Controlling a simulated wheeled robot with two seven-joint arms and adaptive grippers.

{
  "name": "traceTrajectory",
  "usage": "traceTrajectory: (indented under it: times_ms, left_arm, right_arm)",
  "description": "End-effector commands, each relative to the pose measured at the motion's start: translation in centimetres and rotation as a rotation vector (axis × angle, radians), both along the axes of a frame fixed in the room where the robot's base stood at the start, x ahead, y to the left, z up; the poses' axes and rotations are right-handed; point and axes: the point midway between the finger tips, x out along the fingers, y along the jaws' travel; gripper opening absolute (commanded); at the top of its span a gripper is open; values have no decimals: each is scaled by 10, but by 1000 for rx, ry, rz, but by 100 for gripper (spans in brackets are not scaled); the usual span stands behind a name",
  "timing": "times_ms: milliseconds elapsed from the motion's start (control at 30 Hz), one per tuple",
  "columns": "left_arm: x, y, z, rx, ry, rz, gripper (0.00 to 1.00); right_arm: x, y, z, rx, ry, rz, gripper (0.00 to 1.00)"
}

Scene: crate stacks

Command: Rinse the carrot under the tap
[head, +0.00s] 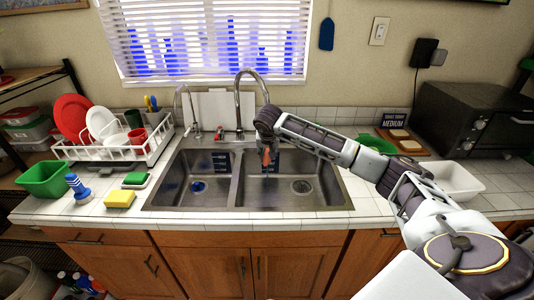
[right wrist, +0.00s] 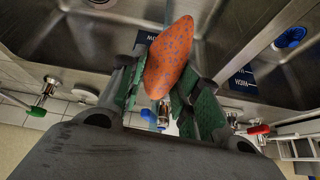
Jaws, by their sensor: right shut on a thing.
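My right gripper (head: 266,143) reaches over the right basin of the sink (head: 300,202) and is shut on an orange carrot (head: 266,157). The carrot points down into the basin, close under the spout end of the tall curved tap (head: 238,92). In the right wrist view the carrot (right wrist: 168,58), covered with small bluish specks, sits between the green finger pads of the gripper (right wrist: 165,95). My left gripper is not in view.
A dish rack (head: 112,150) with plates stands left of the sink. A yellow sponge (head: 120,199), a blue-handled brush (head: 78,188) and a green tub (head: 45,179) are at the counter's left. A white tray (head: 455,182) and an oven (head: 470,120) stand at the right.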

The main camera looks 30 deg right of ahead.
Motion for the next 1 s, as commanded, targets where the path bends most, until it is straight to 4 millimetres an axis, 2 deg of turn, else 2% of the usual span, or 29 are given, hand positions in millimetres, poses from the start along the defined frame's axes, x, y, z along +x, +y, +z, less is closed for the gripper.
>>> traceTrajectory:
  times_ms: [1000]
  left_arm:
    - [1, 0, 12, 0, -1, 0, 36]
  right_arm:
    - [-51, 32, 13, 0, -1, 0, 8]
